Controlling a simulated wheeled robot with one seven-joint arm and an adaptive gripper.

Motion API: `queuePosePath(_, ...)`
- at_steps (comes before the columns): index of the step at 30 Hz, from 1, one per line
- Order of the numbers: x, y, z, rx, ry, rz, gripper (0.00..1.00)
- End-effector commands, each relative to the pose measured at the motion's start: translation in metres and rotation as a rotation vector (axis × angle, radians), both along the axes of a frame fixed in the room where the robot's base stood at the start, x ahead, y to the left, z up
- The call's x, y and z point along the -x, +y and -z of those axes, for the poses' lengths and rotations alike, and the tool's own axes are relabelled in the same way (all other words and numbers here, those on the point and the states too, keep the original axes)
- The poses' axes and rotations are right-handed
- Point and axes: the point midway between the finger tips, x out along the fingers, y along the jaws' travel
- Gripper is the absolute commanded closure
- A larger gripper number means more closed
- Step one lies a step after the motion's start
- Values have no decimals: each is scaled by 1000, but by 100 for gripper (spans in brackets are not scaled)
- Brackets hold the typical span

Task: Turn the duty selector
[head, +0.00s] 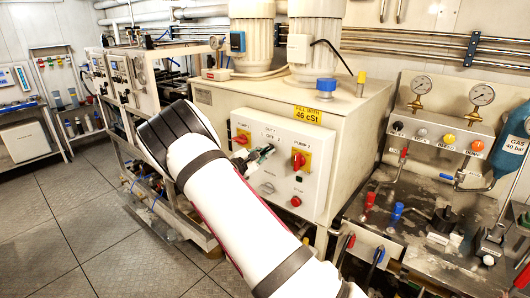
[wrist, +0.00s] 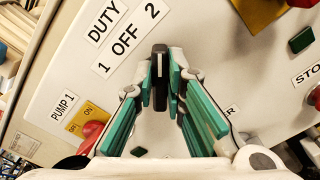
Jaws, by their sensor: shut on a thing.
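The duty selector (wrist: 158,65) is a dark knob on the pale panel, below a label reading DUTY, 1 OFF 2. My gripper (wrist: 160,90) has its green-padded fingers on both sides of the knob, shut on it, in the wrist view. The knob's long axis runs up and down in that view, and its lower part sits between the pads. The selector itself is hard to make out there.
A red PUMP 2 switch (head: 299,160) on a yellow plate is to the right, and the red PUMP 1 switch (wrist: 92,130) shows left in the wrist view. A red button (head: 295,201) sits low on the panel. A bench with gauges (head: 420,86) stands at the right.

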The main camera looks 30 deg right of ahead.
Motion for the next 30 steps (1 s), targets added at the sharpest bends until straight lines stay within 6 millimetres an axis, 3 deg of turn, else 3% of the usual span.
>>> queuePosePath(6, 0, 1, 0, -2, -2, 0, 100)
queuePosePath(7, 0, 1, 0, -2, -1, 0, 82)
queuePosePath(9, 0, 1, 0, -2, -1, 0, 68)
queuePosePath(20, 1, 3, 0, -1, 0, -1, 68)
queuePosePath(23, 4, 13, 0, -2, 1, -1, 68)
queuePosePath(30, 19, 57, 0, -1, 0, -4, 68)
